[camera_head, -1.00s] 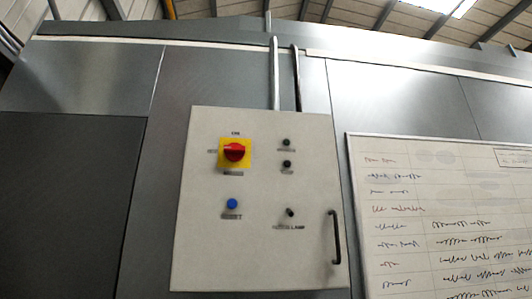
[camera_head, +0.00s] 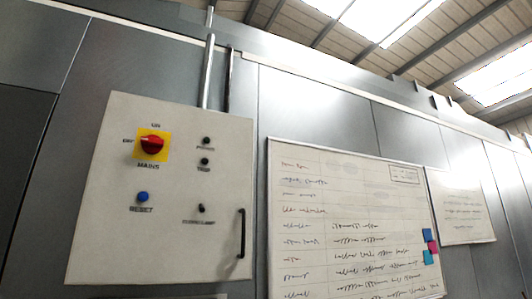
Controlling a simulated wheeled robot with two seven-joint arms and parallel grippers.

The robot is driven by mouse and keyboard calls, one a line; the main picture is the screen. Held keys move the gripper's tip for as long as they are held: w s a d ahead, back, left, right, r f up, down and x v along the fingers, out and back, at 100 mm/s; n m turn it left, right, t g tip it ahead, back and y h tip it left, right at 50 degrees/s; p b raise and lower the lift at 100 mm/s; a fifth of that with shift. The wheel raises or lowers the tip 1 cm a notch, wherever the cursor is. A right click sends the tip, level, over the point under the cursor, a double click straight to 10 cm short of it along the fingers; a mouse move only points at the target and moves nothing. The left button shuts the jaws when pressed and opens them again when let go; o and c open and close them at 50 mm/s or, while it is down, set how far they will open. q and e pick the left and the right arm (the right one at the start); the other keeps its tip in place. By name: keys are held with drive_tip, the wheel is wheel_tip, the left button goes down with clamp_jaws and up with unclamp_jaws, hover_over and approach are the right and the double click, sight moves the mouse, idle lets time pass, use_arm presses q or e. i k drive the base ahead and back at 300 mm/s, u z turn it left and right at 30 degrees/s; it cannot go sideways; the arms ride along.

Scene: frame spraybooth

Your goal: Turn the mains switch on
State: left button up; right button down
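The mains switch (camera_head: 152,144) is a red rotary knob on a yellow square plate, at the upper left of a pale grey control box (camera_head: 100,220). The label above it looks like "ON", the one at its left like "OFF", and "MAINS" is below. The knob's handle lies roughly sideways, with a pale mark toward the "OFF" side. Neither of my grippers is in view, and nothing touches the switch.
A blue reset button (camera_head: 143,197) sits below the switch. Two dark indicators (camera_head: 206,141) and a small lamp toggle (camera_head: 202,208) are to the right. A black door handle (camera_head: 242,233) stands at the box's right edge. A whiteboard (camera_head: 350,220) hangs beside it.

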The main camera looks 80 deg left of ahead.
sight(151, 144)
drive_tip(key=z, duration=0.1)
drive_tip(key=k, duration=1.05)
drive_tip(key=u, duration=1.9)
drive_tip(key=i, duration=0.5)
drive_tip(key=z, duration=0.05)
